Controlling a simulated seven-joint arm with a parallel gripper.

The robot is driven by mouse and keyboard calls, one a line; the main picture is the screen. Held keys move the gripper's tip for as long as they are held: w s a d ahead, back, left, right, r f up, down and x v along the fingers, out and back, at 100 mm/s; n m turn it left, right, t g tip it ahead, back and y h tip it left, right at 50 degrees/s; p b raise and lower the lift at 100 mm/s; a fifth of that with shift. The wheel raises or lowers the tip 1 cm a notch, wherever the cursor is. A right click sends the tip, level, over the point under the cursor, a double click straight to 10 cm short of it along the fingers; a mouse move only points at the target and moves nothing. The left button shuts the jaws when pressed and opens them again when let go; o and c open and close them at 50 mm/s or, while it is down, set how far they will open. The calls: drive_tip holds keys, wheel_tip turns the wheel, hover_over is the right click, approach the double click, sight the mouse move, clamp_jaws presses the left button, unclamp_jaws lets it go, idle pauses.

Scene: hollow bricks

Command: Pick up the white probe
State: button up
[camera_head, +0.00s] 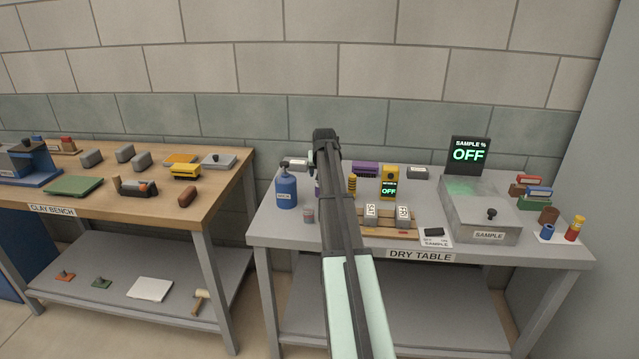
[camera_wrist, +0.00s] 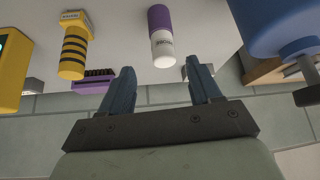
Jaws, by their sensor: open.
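The white probe (camera_wrist: 163,47) is in the upper middle of the wrist view. My gripper (camera_wrist: 157,66) is open and empty, with one dark blue finger on each side of the probe's line of sight. The fingers do not appear to touch it; the exact gap is hard to judge. In the head view my arm crosses the dry table (camera_head: 420,256) and hides most of the probe and the gripper; only a purple sliver (camera_head: 317,188) shows beside the arm.
A yellow-and-black striped probe (camera_wrist: 74,52) stands left of the white one in the wrist view. A blue bottle (camera_head: 286,190) is close on the other side. A yellow meter reading OFF (camera_head: 389,182), a wooden tray (camera_head: 392,232) and a grey sample box (camera_head: 482,212) are to the right.

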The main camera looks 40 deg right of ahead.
drive_tip(key=shift+w+x, duration=0.15)
drive_tip(key=shift+x, duration=1.45)
drive_tip(key=shift+w+x, duration=0.15)
drive_tip(key=shift+x, duration=1.45)
drive_tip(key=shift+s+a+r, duration=0.1)
drive_tip(key=shift+a, duration=0.05)
drive_tip(key=c, duration=1.1)
